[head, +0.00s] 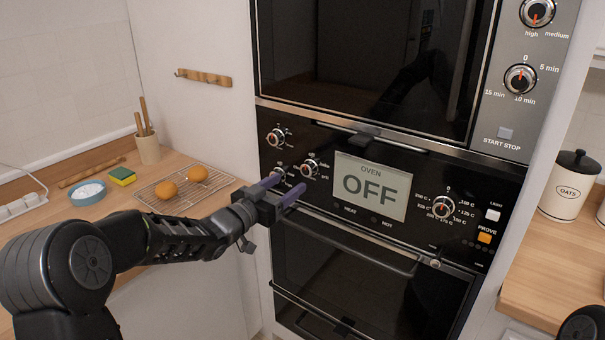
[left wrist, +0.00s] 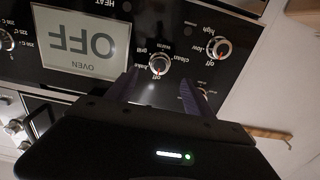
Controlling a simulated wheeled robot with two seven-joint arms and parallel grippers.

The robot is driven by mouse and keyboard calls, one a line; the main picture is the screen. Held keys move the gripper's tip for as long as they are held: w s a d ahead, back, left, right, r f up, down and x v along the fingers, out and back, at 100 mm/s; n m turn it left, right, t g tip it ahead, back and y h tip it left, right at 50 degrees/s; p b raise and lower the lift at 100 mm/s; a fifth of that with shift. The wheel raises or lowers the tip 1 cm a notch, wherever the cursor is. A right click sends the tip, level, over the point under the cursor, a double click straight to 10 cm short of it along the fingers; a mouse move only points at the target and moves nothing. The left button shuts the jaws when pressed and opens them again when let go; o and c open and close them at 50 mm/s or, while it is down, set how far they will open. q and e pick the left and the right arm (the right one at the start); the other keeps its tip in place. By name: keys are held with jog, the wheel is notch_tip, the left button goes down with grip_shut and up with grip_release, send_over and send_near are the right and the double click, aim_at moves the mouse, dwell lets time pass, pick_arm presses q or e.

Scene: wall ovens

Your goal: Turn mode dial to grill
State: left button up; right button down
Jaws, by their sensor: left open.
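The mode dial (head: 309,168) is a round silver-rimmed knob on the black oven panel, just left of the display. In the left wrist view, which is upside down, the same dial (left wrist: 160,64) has labels reading off, bake, grill and clean. Its red mark appears to point at off. My left gripper (head: 284,186) is open, its purple fingers pointing at the panel, below and left of the dial. In the left wrist view the dial shows beyond the gap between the fingers (left wrist: 158,92). Contact is not visible. My right gripper is not in view.
The oven display (head: 372,186) reads OFF. Another knob (head: 276,139) sits up and left; a high-low knob (left wrist: 219,48) is close by. The oven door handle (head: 345,243) runs below. The left counter holds a rack (head: 162,203) with orange round items.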

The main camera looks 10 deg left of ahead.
aim_at(306, 172)
pick_arm(q)
jog(key=p+x, duration=0.2)
jog(key=x, duration=0.4)
jog(key=shift+w+d, duration=0.1)
jog(key=shift+w, duration=0.15)
jog(key=shift+w+d, duration=0.15)
jog(key=shift+w, duration=0.3)
grip_shut()
